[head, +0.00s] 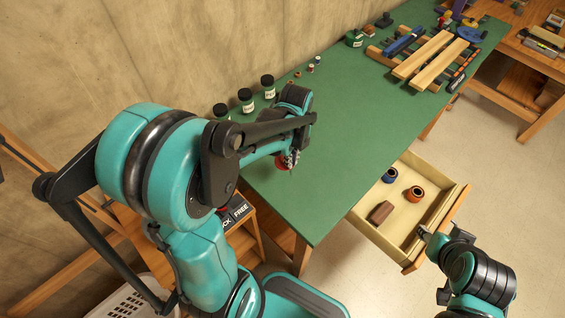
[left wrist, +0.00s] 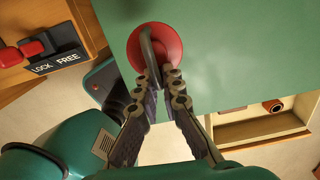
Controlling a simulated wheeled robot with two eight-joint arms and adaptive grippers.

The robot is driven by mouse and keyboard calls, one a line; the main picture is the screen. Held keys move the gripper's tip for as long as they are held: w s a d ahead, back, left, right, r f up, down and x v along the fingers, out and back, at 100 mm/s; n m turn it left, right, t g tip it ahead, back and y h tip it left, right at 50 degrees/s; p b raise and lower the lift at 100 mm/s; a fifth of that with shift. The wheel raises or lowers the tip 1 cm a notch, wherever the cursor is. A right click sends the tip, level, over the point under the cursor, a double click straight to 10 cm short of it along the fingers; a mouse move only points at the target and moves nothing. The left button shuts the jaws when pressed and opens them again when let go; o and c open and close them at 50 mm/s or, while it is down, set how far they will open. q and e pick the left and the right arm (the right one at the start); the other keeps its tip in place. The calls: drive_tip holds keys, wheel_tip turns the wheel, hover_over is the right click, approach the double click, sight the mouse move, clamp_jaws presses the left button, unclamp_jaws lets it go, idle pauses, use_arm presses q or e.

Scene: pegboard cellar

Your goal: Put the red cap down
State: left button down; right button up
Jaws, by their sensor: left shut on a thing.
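The red cap (head: 281,162) is a round red disc with a grey bent handle; it is mostly hidden by my left gripper in the head view. In the left wrist view the red cap (left wrist: 170,42) shows face-on. My left gripper (left wrist: 161,83) is shut on its handle. The cap is over the green bench top (head: 345,130) near its left end; I cannot tell whether it touches the surface. My right gripper (head: 432,266) is empty with its fingers apart, beside the front of the open drawer.
Dark jars (head: 246,99) with white labels stand along the wall side. The open drawer (head: 424,167) holds a blue ring, an orange-brown ring and a brown block. A LOCK/FREE panel (left wrist: 57,62) with a red handle is left of the bench. Wooden slats (head: 440,70) lie far off; mid-bench is clear.

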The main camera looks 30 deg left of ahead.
use_arm(q)
drive_tip(key=shift+s+a+f, duration=0.1)
drive_tip(key=shift+a+f, duration=0.2)
drive_tip(key=shift+f, duration=0.1)
drive_tip(key=a+f+b, duration=0.1)
drive_tip(key=a+f, duration=0.1)
drive_tip(key=a, duration=0.1)
drive_tip(key=a+f+b, duration=0.1)
drive_tip(key=a+f, duration=0.1)
drive_tip(key=a, duration=0.2)
drive_tip(key=a+f+b, duration=0.2)
drive_tip(key=a, duration=0.1)
drive_tip(key=shift+a+f, duration=0.15)
drive_tip(key=shift+a, duration=0.15)
wheel_tip(320, 180, down, 4)
drive_tip(key=shift+a+f+b, duration=0.1)
drive_tip(key=shift+b, duration=0.9)
drive_tip(key=shift+f, duration=0.1)
drive_tip(key=c, duration=1.7)
unclamp_jaws()
